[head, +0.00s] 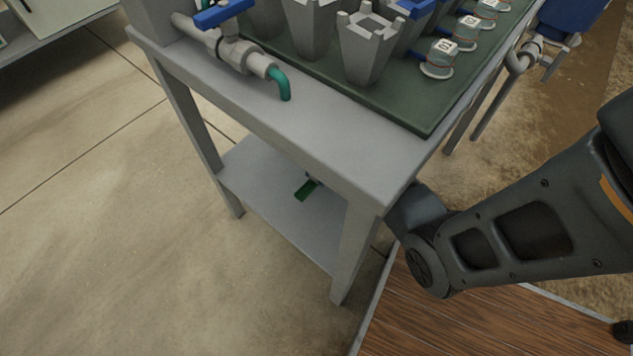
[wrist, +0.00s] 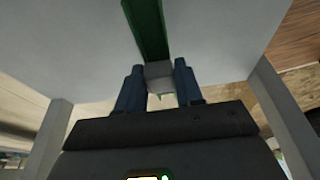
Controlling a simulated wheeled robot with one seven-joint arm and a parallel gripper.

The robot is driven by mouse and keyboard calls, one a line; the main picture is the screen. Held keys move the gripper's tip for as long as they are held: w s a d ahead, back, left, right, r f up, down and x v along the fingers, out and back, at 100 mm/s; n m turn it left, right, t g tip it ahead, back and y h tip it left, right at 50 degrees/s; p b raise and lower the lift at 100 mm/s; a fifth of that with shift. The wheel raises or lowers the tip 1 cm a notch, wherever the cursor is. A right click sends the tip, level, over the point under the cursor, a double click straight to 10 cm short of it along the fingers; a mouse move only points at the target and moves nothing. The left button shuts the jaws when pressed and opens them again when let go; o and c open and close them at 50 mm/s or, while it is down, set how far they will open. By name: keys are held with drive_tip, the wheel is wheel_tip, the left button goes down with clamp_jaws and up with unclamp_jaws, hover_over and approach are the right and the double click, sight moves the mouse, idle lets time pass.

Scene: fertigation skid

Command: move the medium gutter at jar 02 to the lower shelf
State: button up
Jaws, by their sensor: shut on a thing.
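The medium gutter shows in the wrist view as a long green strip (wrist: 150,28) with a pale grey block at its near end. My gripper (wrist: 158,76) has its two blue fingers shut on that block. The strip extends ahead of the fingers, close against or over a grey surface; whether it touches cannot be told. In the head view a short piece of green (head: 306,190) shows over the lower shelf (head: 258,180), partly hidden by the worktop. My arm reaches in from the right below the worktop, and the worktop and leg hide my gripper there.
Small labelled jars (head: 438,58) stand on a dark green mat (head: 400,115) on the grey worktop (head: 300,125), beside grey stands (head: 368,50). A pipe with a blue-handled valve (head: 222,14) is at the left edge. A table leg (head: 352,255) stands close to my arm.

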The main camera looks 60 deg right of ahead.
sight(318, 180)
drive_tip(key=shift+f+b, duration=0.75)
drive_tip(key=shift+f, duration=1.15)
drive_tip(key=shift+f, duration=0.1)
drive_tip(key=o, duration=1.1)
drive_tip(key=shift+c, duration=0.2)
drive_tip(key=p+v, duration=0.4)
drive_tip(key=v, duration=0.8)
drive_tip(key=shift+p, duration=0.35)
